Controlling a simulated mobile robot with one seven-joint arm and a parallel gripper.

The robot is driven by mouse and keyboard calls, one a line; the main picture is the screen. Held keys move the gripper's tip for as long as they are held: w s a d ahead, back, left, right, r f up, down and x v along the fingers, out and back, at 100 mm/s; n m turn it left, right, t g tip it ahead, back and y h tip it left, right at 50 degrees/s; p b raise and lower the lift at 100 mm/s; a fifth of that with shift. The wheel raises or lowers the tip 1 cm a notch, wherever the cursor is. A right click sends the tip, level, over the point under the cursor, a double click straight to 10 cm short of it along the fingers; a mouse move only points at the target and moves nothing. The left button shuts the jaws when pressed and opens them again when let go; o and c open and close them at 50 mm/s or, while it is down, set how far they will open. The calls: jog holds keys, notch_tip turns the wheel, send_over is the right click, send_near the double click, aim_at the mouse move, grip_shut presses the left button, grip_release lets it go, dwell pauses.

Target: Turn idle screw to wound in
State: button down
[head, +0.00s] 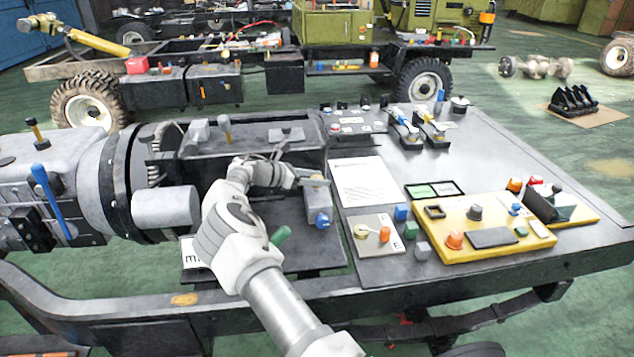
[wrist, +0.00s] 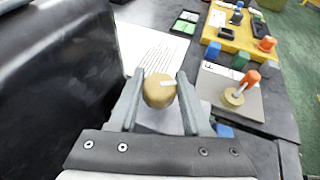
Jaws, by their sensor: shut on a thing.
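The idle screw appears to be the round brass knob (wrist: 159,90) with a white pointer mark on top, seen in the wrist view. The mark points to the right in that view. My gripper (wrist: 160,98) has one finger on each side of the knob and is shut on it. In the head view my gripper (head: 311,181) reaches over a small grey block (head: 316,207) with a blue knob (head: 322,221) on its front. There the brass knob is mostly hidden by my fingers. How far the screw is wound in cannot be told.
A printed white sheet (head: 362,182) lies right of my gripper. A plate (head: 375,236) with an orange-tipped lever stands nearer the front, beside blue, green and grey cubes. A yellow panel (head: 480,252) is further right. The engine housing (head: 60,185) lies left.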

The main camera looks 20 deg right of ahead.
jog(key=shift+m+g+b, duration=0.8)
jog(key=shift+g+b, duration=0.05)
jog(key=shift+g, duration=0.05)
jog(key=shift+c, duration=1.8)
grip_release()
